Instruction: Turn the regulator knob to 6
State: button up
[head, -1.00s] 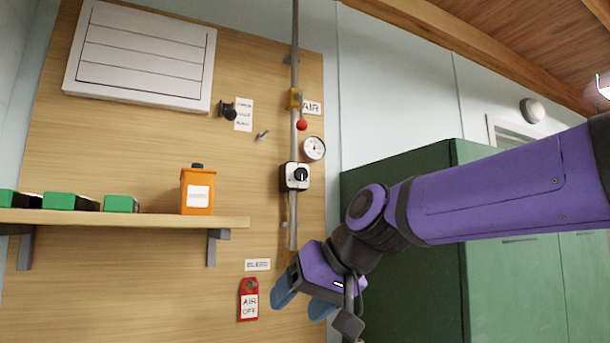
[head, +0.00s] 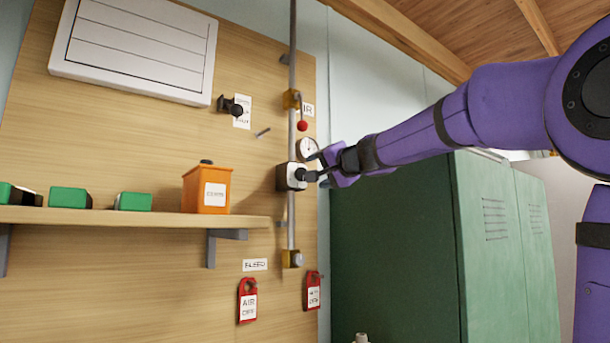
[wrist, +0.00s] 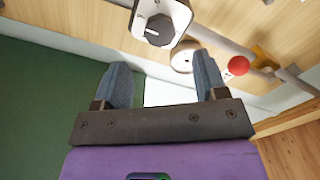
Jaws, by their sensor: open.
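The regulator is a box with a white face and a dark round knob, mounted on the vertical pipe. In the head view the regulator (head: 291,177) has its knob partly hidden by my gripper (head: 322,171). My gripper (wrist: 160,80) is open and empty. In the wrist view its two blue-grey fingers point toward the board, with the knob beyond their tips and not between them.
A round gauge (head: 307,148) sits just above the regulator, and a red-ended lever (head: 302,126) is higher on the pipe (head: 292,222). A shelf (head: 130,217) holds an orange container (head: 207,188). A green cabinet (head: 400,250) stands at right.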

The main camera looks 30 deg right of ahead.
aim_at(301, 175)
jog(key=w, duration=0.7)
jog(key=shift+a, duration=0.15)
jog(key=shift+c, duration=0.2)
jog(key=c, duration=0.9)
